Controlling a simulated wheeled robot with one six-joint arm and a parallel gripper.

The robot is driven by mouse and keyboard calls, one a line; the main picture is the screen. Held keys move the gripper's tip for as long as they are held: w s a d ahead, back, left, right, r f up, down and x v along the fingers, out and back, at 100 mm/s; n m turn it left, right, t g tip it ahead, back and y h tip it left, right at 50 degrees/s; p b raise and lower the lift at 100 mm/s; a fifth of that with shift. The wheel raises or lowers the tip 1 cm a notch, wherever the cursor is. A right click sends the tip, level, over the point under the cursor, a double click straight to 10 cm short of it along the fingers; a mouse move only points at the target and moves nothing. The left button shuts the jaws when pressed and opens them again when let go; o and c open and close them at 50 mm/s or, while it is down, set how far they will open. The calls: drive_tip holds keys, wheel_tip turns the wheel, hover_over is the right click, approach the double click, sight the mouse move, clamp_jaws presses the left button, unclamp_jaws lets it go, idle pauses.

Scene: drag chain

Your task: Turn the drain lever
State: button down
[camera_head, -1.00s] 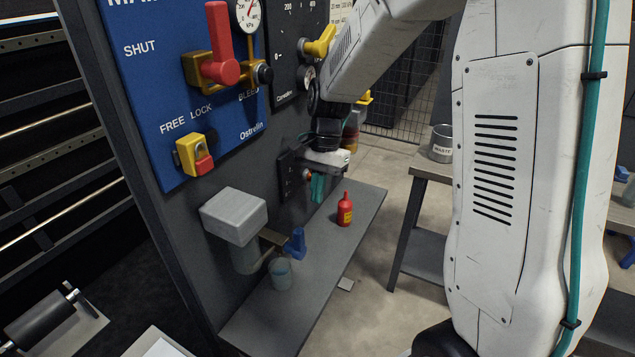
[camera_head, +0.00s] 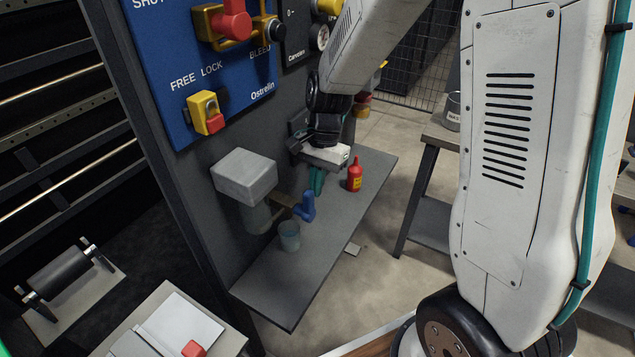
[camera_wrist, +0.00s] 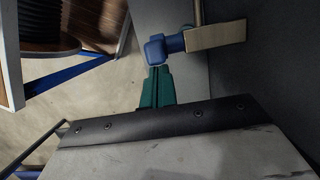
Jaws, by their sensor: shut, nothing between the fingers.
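A blue lever (camera_head: 307,206), apparently the drain lever, sits low on the panel beside a tan bar (camera_head: 285,211). In the wrist view the blue lever (camera_wrist: 157,50) and the tan bar (camera_wrist: 215,35) lie just beyond my fingertips. My gripper (camera_head: 317,188) is shut and empty, its teal fingers pointing down close above and behind the lever. In the wrist view the fingers (camera_wrist: 157,78) come up to the lever's lower edge. I cannot tell whether they touch it.
A grey box (camera_head: 245,177) with a clear bowl below is fixed to the panel left of the lever. A cup (camera_head: 289,236) and a red bottle (camera_head: 354,174) stand on the grey shelf (camera_head: 290,285). A yellow-and-red lock (camera_head: 206,112) is above. A workbench (camera_head: 433,141) stands right.

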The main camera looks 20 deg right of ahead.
sight(309, 192)
drive_tip(key=shift+s+a+r, duration=0.2)
drive_tip(key=shift+s+a, duration=0.25)
drive_tip(key=shift+a, duration=0.15)
drive_tip(key=shift+s+a+r, duration=0.15)
drive_tip(key=shift+s+a, duration=0.3)
drive_tip(key=shift+a, duration=0.15)
